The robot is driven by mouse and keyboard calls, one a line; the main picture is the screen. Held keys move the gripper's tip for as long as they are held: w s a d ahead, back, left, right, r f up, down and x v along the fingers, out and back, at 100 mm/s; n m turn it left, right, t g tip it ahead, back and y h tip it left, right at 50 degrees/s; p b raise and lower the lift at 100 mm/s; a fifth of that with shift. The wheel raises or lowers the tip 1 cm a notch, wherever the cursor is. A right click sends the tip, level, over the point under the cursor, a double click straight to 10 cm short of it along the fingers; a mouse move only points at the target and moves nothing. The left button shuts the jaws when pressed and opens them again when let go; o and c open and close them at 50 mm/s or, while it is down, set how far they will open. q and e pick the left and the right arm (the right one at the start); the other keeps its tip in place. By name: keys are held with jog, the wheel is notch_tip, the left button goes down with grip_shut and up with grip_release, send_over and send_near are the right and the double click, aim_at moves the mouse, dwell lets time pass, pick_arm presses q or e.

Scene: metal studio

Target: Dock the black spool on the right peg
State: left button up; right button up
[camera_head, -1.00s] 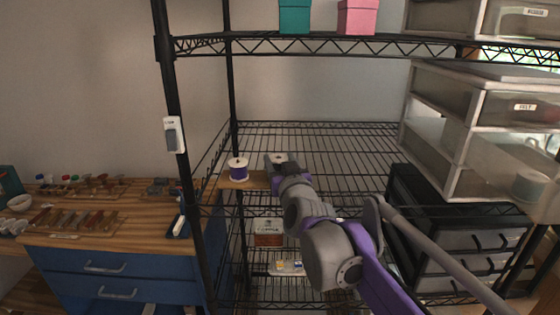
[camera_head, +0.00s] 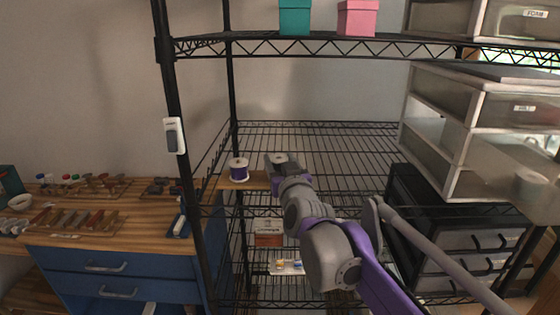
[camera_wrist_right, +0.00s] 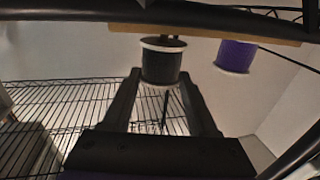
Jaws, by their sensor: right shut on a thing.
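The black spool (camera_wrist_right: 161,64) has pale flanges and sits between the two fingers of my right gripper (camera_wrist_right: 160,82) in the right wrist view. In the head view my right gripper (camera_head: 277,166) is at the wooden board, and only the pale top of the black spool (camera_head: 279,157) shows past it. The gripper is shut on the spool. A purple spool (camera_head: 238,170) with white flanges stands on the left part of the wooden board (camera_head: 229,184); it also shows in the right wrist view (camera_wrist_right: 235,55). The right peg is hidden, so I cannot tell whether the spool is around it. My left gripper is out of view.
The board is at the left front of a black wire shelf (camera_head: 330,135). A black shelf post (camera_head: 179,160) with a white device (camera_head: 174,135) stands left of it. Clear drawers (camera_head: 440,110) and a black drawer unit (camera_head: 450,225) are on the right. The shelf's middle is clear.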

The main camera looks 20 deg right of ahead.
jog(key=shift+f+b, duration=0.3)
jog(key=shift+f, duration=0.35)
jog(key=o, duration=1.1)
jog(key=shift+c, duration=0.2)
jog(key=shift+s, duration=0.1)
jog(key=s+p, duration=0.1)
jog(key=s, duration=1)
jog(key=shift+a, duration=0.25)
